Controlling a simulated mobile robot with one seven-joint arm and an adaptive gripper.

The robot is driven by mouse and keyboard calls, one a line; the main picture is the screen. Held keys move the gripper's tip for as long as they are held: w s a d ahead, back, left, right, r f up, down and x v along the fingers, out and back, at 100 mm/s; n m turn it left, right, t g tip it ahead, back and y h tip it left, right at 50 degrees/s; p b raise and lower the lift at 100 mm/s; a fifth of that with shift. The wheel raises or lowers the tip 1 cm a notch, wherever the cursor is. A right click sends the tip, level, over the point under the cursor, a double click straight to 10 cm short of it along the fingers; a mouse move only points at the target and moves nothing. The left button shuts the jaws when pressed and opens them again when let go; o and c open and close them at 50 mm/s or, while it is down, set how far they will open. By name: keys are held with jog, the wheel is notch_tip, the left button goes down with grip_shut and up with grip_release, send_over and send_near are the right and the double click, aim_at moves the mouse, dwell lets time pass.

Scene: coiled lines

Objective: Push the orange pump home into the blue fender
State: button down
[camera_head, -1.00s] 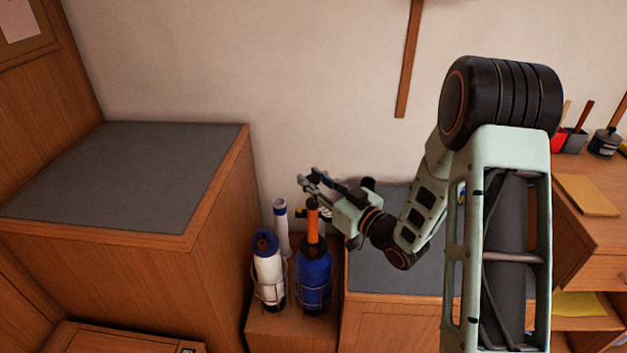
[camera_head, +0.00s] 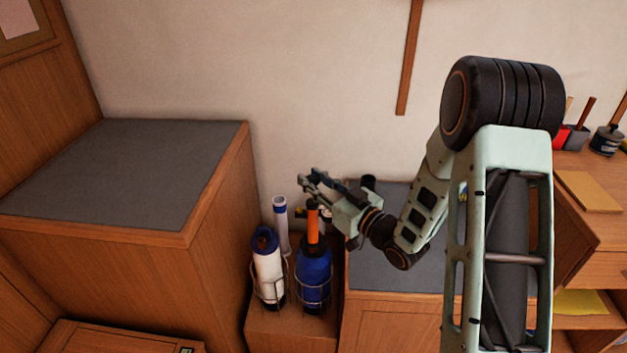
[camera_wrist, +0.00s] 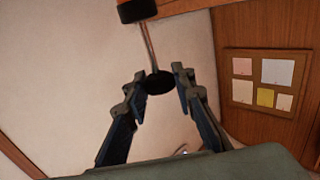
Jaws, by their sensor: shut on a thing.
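The orange pump (camera_head: 312,225) stands upright, its lower end inside the dark collar at the top of the blue fender (camera_head: 313,268). Some of its orange tube shows above the fender. My gripper (camera_head: 308,183) reaches in from the right, just above the orange tube. In the wrist view its fingertips (camera_wrist: 159,84) are closed on a round black knob (camera_wrist: 158,83), which looks like the pump's handle. A thin rod runs from the knob to a black cap. The depth of the pump inside the fender is hidden.
A white fender with a blue top (camera_head: 267,262) stands close on the left, with a white tube (camera_head: 281,225) behind it. Wire racks hold both fenders. A tall grey-topped cabinet (camera_head: 130,170) rises on the left. A lower grey-topped cabinet (camera_head: 395,275) lies right, under my arm.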

jog(key=c, duration=1.5)
grip_release()
jog(key=shift+c, duration=0.2)
jog(key=v, duration=1.2)
